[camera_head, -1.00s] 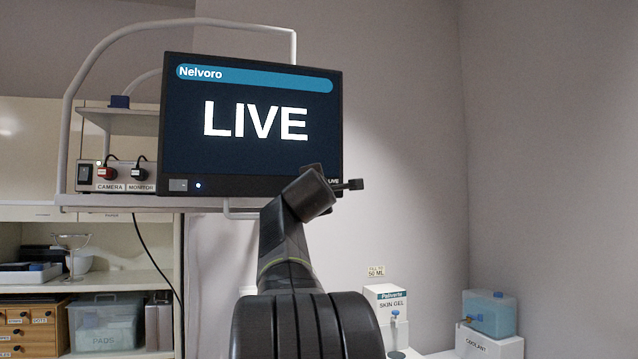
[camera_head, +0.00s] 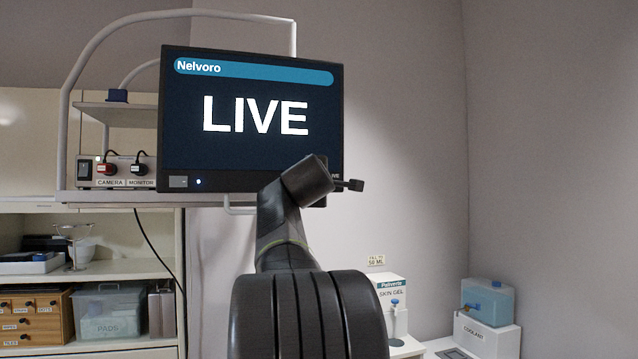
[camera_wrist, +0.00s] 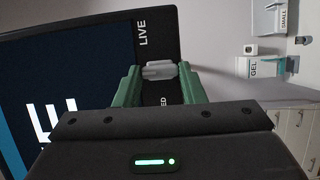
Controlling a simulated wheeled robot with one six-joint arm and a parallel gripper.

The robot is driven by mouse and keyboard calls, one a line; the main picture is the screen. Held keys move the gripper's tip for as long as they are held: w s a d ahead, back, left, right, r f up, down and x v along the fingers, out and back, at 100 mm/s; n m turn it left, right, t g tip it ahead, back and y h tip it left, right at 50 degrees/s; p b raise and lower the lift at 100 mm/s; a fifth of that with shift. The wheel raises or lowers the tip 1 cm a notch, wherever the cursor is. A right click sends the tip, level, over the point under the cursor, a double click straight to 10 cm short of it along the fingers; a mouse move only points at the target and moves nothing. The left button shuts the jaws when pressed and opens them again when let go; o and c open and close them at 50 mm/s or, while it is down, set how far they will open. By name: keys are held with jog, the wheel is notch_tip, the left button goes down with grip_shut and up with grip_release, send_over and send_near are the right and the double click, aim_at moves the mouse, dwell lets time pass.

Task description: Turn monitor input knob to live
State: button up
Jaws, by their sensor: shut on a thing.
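The monitor (camera_head: 250,150) stands at the upper centre of the head view, its screen reading LIVE under a Nelvoro banner. In the wrist view, the input knob (camera_wrist: 158,70) is a light grey piece on the monitor's dark bezel (camera_wrist: 125,48). A LIVE label is printed on the bezel beside it; another label, ending in "ED", is partly hidden by my gripper. My gripper (camera_wrist: 160,76) has green fingers on both sides of the knob and is shut on it. In the head view my arm covers the monitor's lower right corner and hides the knob.
A shelf with a power box (camera_head: 122,170) labelled CAMERA and MONITOR is left of the monitor. A white pipe frame arches above. A skin gel box (camera_head: 390,291) and a coolant tank (camera_head: 488,303) stand at the lower right. The wall to the right is clear.

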jog(key=o, duration=1)
jog(key=shift+s, duration=0.1)
jog(key=s+b, duration=0.1)
jog(key=s, duration=0.3)
jog(key=s+b, duration=0.2)
jog(key=s, duration=0.3)
jog(key=s+a+b, duration=0.1)
jog(key=s, duration=0.3)
jog(key=shift+s+b, duration=0.3)
jog(key=shift+s, duration=0.05)
jog(key=shift+w, duration=0.15)
jog(key=w+p, duration=0.1)
jog(key=w, duration=0.3)
jog(key=w+p, duration=0.2)
jog(key=w, duration=0.3)
jog(key=w+d+p, duration=0.1)
jog(key=w, duration=0.3)
jog(key=shift+w+p, duration=0.3)
